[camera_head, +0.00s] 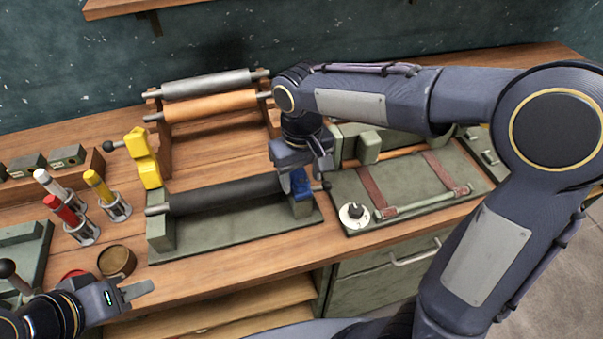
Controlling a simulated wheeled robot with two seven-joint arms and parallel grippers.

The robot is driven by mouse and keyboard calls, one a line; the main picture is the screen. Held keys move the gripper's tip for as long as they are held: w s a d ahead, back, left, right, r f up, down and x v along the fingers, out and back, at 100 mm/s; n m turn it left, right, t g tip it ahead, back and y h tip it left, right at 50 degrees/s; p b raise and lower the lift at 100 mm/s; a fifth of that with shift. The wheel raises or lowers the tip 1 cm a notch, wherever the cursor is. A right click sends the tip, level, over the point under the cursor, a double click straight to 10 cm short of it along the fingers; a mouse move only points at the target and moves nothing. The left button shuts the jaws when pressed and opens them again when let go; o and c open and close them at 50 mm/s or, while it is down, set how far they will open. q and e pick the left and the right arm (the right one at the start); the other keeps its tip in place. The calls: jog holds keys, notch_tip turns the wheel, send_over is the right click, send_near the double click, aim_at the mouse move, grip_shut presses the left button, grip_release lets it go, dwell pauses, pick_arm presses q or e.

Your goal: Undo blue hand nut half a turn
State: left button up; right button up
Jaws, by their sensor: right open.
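The blue hand nut (301,184) sits at the right end of a black roller (225,194) on a green stand (235,230). My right gripper (307,171) reaches down from above, its fingers at the nut, open. It hides the top of the nut, and I cannot tell whether the fingers touch it. My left gripper (140,291) is low at the left, over the front of the bench, away from the nut. Whether its fingers are apart does not show.
A yellow lever part (144,158) stands at the roller's left end. A rack holds a grey roll (205,84) and an orange roll (210,106) behind. Coloured-topped holders (68,212) stand left. A green board with straps (405,187) lies right, behind a drawer handle (415,255).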

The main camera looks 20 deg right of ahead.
aim_at(301, 180)
notch_tip(301, 180, up, 8)
jog(key=shift+f, duration=0.1)
dwell(0.4)
